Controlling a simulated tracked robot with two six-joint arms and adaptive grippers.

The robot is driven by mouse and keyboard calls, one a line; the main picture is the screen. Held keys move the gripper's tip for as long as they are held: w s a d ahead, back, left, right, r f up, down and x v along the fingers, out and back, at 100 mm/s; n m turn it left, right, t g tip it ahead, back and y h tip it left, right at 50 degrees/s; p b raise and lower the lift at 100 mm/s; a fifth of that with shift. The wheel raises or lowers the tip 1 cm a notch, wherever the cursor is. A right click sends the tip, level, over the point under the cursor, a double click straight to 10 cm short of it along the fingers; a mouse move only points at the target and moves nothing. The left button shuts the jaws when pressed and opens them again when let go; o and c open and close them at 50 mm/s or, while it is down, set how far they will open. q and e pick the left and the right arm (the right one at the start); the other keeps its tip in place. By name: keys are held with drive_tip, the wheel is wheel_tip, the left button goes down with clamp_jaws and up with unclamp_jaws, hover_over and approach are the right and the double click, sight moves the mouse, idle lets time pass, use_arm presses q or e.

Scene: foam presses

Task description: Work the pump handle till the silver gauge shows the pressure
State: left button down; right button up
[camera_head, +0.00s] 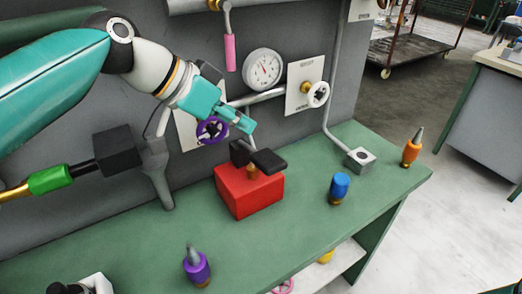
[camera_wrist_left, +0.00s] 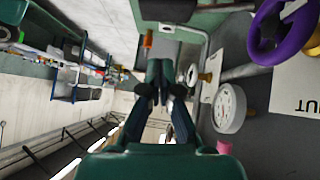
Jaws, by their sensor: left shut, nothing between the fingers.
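The round gauge (camera_head: 263,68) has a white face and a silver rim, with a thin needle too small to read. It also shows in the left wrist view (camera_wrist_left: 229,108). A pink-gripped lever (camera_head: 229,52) hangs from a pipe at the top. A green-gripped bar (camera_head: 50,180) sticks out left from a black block. I cannot tell which is the pump handle. My left gripper (camera_head: 243,124) is shut and empty, in front of the wall, above the red block (camera_head: 249,195) and right of the purple handwheel (camera_head: 205,137). My right gripper is not seen.
A white handwheel (camera_head: 317,94) sits on a wall plate. Blue (camera_head: 340,187), orange (camera_head: 411,150) and purple (camera_head: 197,267) items stand on the green bench (camera_head: 290,235). A black piece lies on the red block. The bench front is mostly clear.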

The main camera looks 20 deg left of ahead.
use_arm(q)
hover_over(273, 158)
drive_tip(key=s+a, duration=0.1)
drive_tip(key=a, duration=0.1)
drive_tip(key=f, duration=0.4)
drive_tip(key=shift+s, duration=0.2)
wheel_tip(273, 158, down, 2)
drive_tip(key=shift+s+f, duration=0.15)
drive_tip(key=shift+d+f, duration=0.1)
drive_tip(key=shift+f, duration=0.4)
